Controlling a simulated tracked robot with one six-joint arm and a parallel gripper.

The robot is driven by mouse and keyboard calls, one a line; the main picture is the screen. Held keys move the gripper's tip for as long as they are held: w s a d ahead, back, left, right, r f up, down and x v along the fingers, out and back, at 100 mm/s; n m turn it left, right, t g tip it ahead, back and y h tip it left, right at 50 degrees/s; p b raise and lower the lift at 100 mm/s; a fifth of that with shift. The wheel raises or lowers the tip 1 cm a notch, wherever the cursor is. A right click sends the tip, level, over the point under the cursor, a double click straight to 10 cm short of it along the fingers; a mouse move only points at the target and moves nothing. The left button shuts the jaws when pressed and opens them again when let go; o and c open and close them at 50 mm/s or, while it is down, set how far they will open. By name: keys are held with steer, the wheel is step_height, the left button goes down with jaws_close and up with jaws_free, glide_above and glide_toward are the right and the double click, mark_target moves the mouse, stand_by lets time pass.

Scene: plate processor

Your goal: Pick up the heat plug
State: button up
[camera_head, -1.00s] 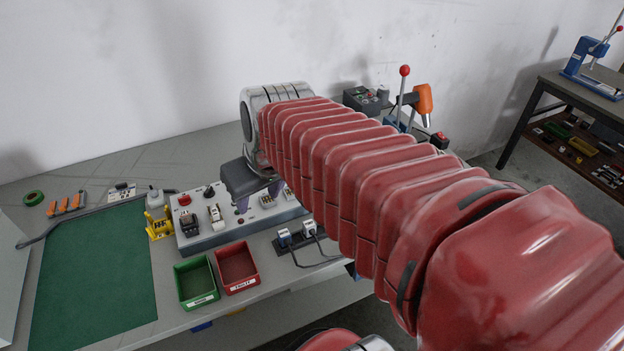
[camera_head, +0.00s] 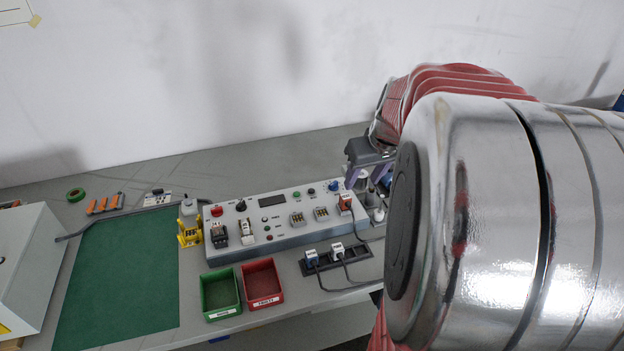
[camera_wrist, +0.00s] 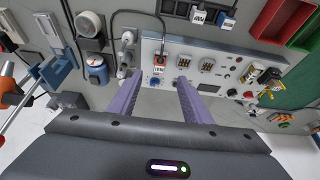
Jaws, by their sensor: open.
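An orange plug (camera_head: 345,203) with a pale label sits in the right end of the grey control box (camera_head: 290,238), and a dark cable runs from it. It also shows in the wrist view (camera_wrist: 159,62), just beyond the gap between my fingertips. The labels are too small to read surely, so I cannot tell which is the heat plug. My gripper (camera_wrist: 157,80) is open and empty, its purple fingers (camera_head: 379,174) apart near the box's right end.
A grey fitting with a cable (camera_wrist: 126,65) stands close to my left finger in the wrist view. A green bin (camera_head: 220,310) and a red bin (camera_head: 263,303) stand in front of the box. A green mat (camera_head: 115,270) lies clear to the left.

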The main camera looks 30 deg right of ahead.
glide_above(349, 203)
steer(key=s, duration=0.3)
step_height(349, 203, down, 8)
steer(key=shift+w+a, duration=0.2)
steer(key=shift+a, duration=0.2)
steer(key=shift+f, duration=0.1)
steer(key=shift+x, duration=2.55)
steer(key=shift+w, duration=0.15)
jaws_close()
step_height(349, 203, up, 10)
